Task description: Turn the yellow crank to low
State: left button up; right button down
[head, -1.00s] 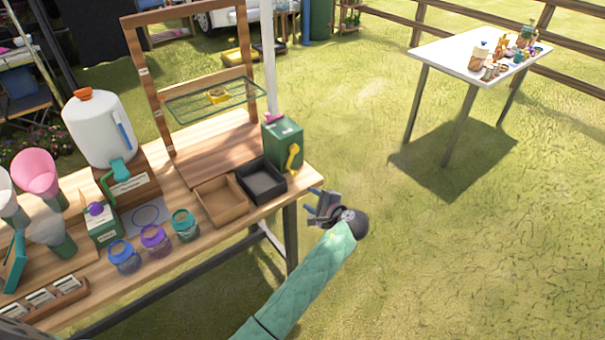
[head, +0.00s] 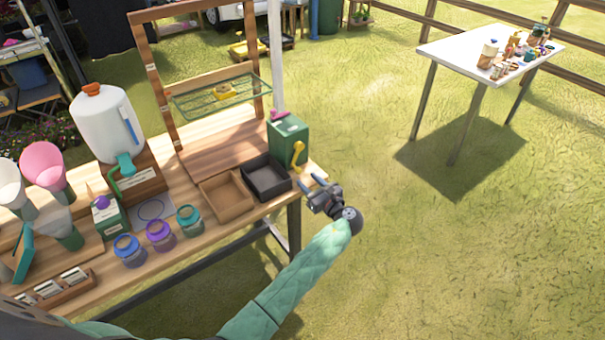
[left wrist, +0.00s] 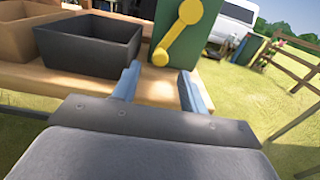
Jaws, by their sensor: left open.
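The yellow crank (head: 298,153) is on the side of a green box (head: 288,136) at the right end of the wooden table. In the left wrist view the crank (left wrist: 178,32) slants from a knob at upper right to a round end at lower left. My left gripper (head: 314,183) is open and empty, just off the table's right end, short of the crank and apart from it. In the left wrist view its two blue fingers (left wrist: 158,90) point toward the green box (left wrist: 214,30), with the crank ahead between them. No marking for low is readable. My right gripper is not seen.
A black tray (head: 266,190) and a brown tray (head: 222,211) sit left of the green box. Several jars stand along the front edge, including a purple one (head: 160,241). Open grass lies right of the table, with a white table (head: 460,50) farther back.

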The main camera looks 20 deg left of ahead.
aim_at(300, 173)
pick_arm(q)
jog(key=shift+p+x, duration=0.5)
jog(key=shift+x, duration=1.55)
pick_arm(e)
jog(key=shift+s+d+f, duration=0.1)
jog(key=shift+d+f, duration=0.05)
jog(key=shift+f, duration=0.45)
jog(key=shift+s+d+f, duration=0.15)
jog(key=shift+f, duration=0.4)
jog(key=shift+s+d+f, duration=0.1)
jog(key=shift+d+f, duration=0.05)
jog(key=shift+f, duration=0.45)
pick_arm(q)
grip_shut()
